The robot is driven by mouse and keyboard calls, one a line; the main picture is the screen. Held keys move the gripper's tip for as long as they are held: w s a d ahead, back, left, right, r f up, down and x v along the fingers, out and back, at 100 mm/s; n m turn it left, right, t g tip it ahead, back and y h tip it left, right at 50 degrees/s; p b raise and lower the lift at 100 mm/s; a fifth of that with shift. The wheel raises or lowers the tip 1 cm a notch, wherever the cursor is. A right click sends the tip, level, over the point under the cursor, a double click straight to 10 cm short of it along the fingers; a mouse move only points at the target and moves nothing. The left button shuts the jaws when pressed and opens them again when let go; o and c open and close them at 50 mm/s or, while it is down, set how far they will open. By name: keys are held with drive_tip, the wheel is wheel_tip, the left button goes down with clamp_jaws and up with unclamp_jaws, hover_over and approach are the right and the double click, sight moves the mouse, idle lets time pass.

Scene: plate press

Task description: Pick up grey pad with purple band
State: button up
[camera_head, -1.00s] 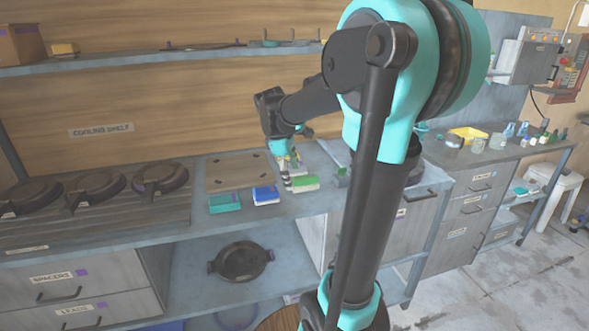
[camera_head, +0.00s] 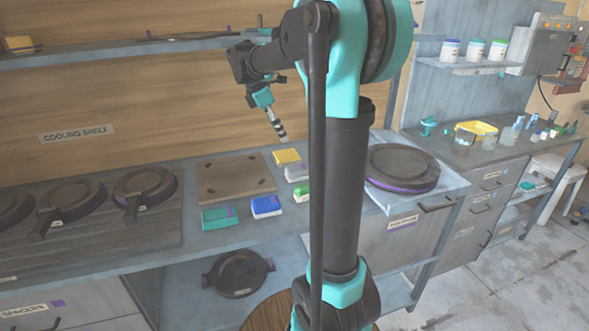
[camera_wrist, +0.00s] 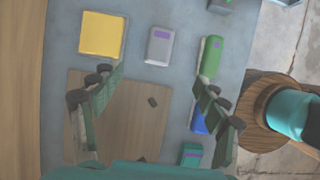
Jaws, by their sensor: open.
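The grey pad with a purple band (camera_head: 297,173) lies on the bench behind the green pad, partly hidden by my arm in the head view. In the wrist view the grey pad (camera_wrist: 159,47) lies flat and unobstructed, between a yellow pad (camera_wrist: 102,34) and a green pad (camera_wrist: 211,56). My gripper (camera_head: 281,138) hangs above the bench, over the pads and apart from them. In the wrist view my gripper (camera_wrist: 160,84) is open and empty, its fingers spread wide, with the grey pad beyond the tips.
Blue (camera_head: 266,206) and teal (camera_head: 220,218) pads lie near the bench's front edge. A brown board (camera_head: 236,180) lies behind them. Dark round plates (camera_head: 145,187) rest on a rack at left. A round press plate (camera_head: 402,167) stands right of my arm.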

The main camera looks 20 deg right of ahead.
approach(298, 168)
drive_tip(key=x, duration=0.4)
drive_tip(key=shift+w+d+f, duration=0.1)
drive_tip(key=shift+w+f, duration=0.25)
drive_tip(key=shift+f, duration=0.05)
drive_tip(key=shift+s+x, duration=0.15)
drive_tip(key=shift+x, duration=1.2)
drive_tip(key=shift+s+x, duration=0.15)
drive_tip(key=shift+x, duration=1.15)
drive_tip(key=c, duration=1.2)
